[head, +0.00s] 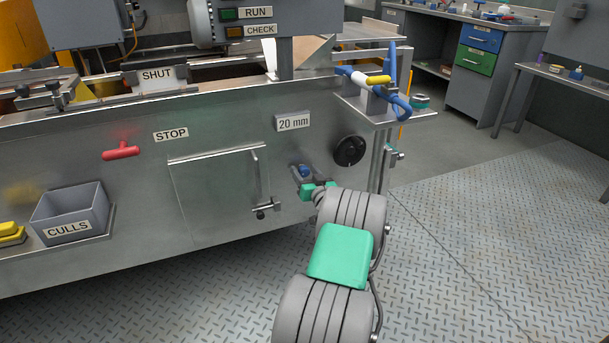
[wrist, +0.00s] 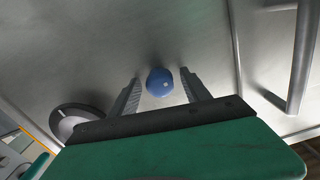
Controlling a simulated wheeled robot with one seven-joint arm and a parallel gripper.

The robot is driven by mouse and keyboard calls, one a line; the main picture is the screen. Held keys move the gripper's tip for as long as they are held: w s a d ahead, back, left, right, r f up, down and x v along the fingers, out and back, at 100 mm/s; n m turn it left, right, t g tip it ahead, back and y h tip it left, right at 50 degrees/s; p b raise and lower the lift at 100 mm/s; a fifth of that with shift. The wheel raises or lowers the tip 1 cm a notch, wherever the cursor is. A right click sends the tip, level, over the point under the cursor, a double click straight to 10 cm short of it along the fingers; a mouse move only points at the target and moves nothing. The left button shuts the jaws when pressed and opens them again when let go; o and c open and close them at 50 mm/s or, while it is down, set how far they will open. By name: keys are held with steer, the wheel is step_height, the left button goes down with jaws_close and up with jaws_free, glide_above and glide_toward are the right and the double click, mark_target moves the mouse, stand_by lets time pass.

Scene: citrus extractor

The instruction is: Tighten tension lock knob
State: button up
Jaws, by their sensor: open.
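A small round blue knob (head: 304,171) sits on the steel front panel, left of the black handwheel; I take it to be the tension lock knob. In the wrist view the blue knob (wrist: 160,83) lies between my two grey fingertips. My gripper (head: 302,169) is open around it, with one finger on each side. In the wrist view my gripper (wrist: 160,77) shows a visible gap between the knob and each finger. The knob's mount on the panel is hidden behind it.
A hatch with a bar handle (head: 257,175) is close to the left. A red T-handle (head: 121,151) and a CULLS bin (head: 70,213) are farther left.

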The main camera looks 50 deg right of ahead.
steer(key=shift+w, duration=0.1)
jaws_close()
stand_by(0.6)
